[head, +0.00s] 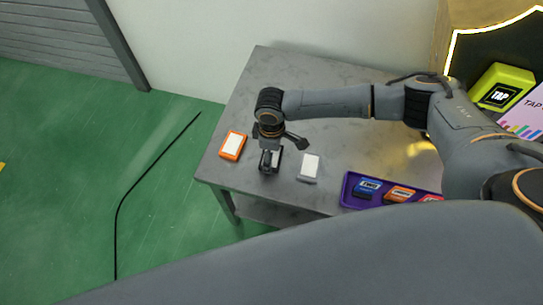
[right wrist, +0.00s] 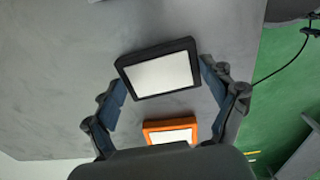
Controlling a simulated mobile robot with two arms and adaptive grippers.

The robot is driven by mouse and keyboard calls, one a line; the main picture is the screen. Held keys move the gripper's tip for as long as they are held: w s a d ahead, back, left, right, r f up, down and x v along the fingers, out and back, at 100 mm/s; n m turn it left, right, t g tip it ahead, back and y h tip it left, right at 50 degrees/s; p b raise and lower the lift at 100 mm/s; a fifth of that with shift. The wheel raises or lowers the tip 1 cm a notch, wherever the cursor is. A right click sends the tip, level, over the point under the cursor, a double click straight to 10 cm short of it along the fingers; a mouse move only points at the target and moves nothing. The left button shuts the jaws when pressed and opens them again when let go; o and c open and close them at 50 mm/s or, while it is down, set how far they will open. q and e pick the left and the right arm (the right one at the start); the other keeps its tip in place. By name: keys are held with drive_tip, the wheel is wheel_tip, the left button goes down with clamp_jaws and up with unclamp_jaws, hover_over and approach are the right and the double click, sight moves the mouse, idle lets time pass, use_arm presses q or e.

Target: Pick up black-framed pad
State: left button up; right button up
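The black-framed pad (right wrist: 160,73) has a white face and lies on the grey table. In the right wrist view it shows between the two fingers of my right gripper (right wrist: 164,78), with a finger on either side. The right gripper is open, and I cannot tell whether a finger touches the frame. In the head view my right gripper (head: 273,150) is over the pad near the table's front left corner and partly hides it. My left gripper is not in view.
An orange-framed pad (head: 232,145) lies left of the black one, and a grey-framed pad (head: 310,168) lies right. A purple tray (head: 348,190) with several coloured boxes is farther right on the table (head: 262,82). The table's back left is clear.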

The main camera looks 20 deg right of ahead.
drive_tip(key=shift+s, duration=0.1)
wheel_tip(320, 180, up, 3)
drive_tip(key=shift+f, duration=0.2)
drive_tip(key=s+d+r, duration=0.1)
drive_tip(key=r, duration=0.1)
drive_tip(key=d+r, duration=0.1)
drive_tip(key=s+d+r+p, duration=0.1)
drive_tip(key=r, duration=0.1)
drive_tip(key=shift+s+d+r, duration=0.2)
drive_tip(key=shift+s+r, duration=0.1)
drive_tip(key=shift+s, duration=0.05)
drive_tip(key=s+d+r, duration=0.1)
drive_tip(key=s+d, duration=0.1)
drive_tip(key=s+d+r, duration=0.1)
drive_tip(key=d, duration=0.1)
drive_tip(key=s+d+r, duration=0.2)
drive_tip(key=shift+s+d+r, duration=0.1)
drive_tip(key=shift+s+d, duration=0.05)
drive_tip(key=shift+s, duration=0.2)
clamp_jaws()
drive_tip(key=shift+s+d+r, duration=0.3)
drive_tip(key=shift+s+d, duration=0.1)
drive_tip(key=shift+s, duration=0.05)
drive_tip(key=c, duration=1.2)
unclamp_jaws()
drive_tip(key=o, duration=1.7)
drive_tip(key=shift+r, duration=0.1)
